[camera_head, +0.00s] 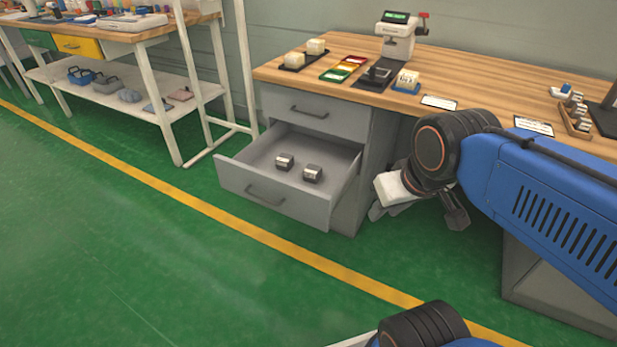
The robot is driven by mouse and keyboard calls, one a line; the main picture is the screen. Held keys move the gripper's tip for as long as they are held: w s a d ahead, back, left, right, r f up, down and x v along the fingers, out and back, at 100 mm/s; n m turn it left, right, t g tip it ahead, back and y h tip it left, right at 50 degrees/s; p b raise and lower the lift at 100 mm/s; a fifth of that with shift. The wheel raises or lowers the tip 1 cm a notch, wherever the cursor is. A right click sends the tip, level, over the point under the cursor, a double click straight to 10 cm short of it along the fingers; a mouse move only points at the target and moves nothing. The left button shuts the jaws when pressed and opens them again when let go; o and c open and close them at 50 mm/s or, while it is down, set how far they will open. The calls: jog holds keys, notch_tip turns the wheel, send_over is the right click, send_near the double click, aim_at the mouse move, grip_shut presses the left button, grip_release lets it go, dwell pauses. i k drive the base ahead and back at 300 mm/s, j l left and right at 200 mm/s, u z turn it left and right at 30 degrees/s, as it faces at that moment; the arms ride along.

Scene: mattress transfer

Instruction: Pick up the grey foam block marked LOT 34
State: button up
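Two small dark grey blocks with pale labels lie in the open lower drawer (240,192) of the desk. One block (285,161) is on the left and the other (312,174) is to its right and nearer the front. Their labels are too small to read, so I cannot tell which is LOT 34. My gripper (385,211) is to the right of the drawer, outside it and apart from both blocks. Its fingers are small and partly hidden behind its pale body, so its opening is unclear.
A closed drawer (315,112) is above the open one. Green floor (150,240) is clear in front.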

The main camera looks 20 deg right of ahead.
aim_at(284, 162)
jog(key=i+j+u, duration=0.1)
jog(key=i+j, duration=0.25)
jog(key=i+j+u, duration=0.15)
jog(key=i+j, duration=0.2)
jog(key=i, duration=0.2)
